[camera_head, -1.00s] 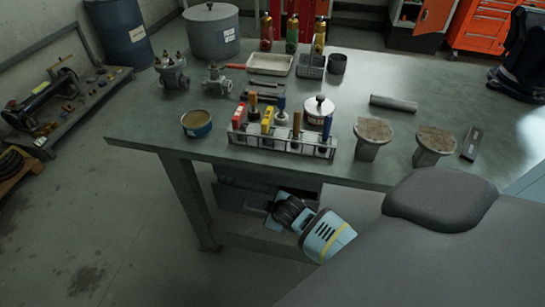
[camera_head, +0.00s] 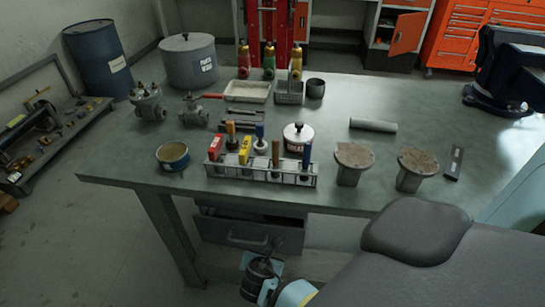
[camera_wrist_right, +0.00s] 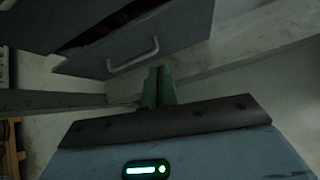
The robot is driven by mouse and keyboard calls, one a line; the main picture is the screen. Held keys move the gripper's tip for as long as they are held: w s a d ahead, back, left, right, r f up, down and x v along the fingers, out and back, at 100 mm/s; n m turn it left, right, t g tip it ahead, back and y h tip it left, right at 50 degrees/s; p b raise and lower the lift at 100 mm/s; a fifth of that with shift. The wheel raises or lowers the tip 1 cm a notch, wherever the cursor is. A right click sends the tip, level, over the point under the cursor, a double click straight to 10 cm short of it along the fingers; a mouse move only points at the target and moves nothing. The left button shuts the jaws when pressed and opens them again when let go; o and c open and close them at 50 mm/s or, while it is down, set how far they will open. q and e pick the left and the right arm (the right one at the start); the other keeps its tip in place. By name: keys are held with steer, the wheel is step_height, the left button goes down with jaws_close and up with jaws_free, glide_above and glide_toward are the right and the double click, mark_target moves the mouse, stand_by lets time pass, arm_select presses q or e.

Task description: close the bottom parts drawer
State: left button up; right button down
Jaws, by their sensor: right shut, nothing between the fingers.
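The bottom parts drawer (camera_head: 225,234) hangs under the workbench, grey with a bar handle. It stands partly pulled out, with a dark gap above its front. In the right wrist view its front (camera_wrist_right: 185,35) and handle (camera_wrist_right: 133,57) are at the top. My right gripper (camera_head: 268,246) is in front of the drawer's lower part in the head view. Its fingers (camera_wrist_right: 158,85) are shut and empty, just below the handle in the wrist view. I cannot tell whether they touch the drawer front. My left gripper is not in view.
The workbench (camera_head: 120,183) carries a tool rack (camera_head: 262,178), a blue tin (camera_head: 173,157), two flanged stubs and valves. A bench leg (camera_head: 172,240) stands left of the drawer. Open floor (camera_head: 100,250) lies at the left.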

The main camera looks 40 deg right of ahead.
steer(key=shift+s+r+n+h, duration=0.2)
steer(key=shift+n+h, duration=0.1)
steer(key=shift+n, duration=0.8)
steer(key=shift+f, duration=0.15)
steer(key=b, duration=0.5)
glide_toward(273, 230)
steer(key=x, duration=0.5)
steer(key=shift+s+a+f, duration=0.1)
steer(key=shift+a+f, duration=0.05)
steer(key=shift+f, duration=0.3)
steer(key=shift+w+d, duration=0.35)
steer(key=shift+w+d, duration=0.1)
steer(key=shift+d, duration=0.05)
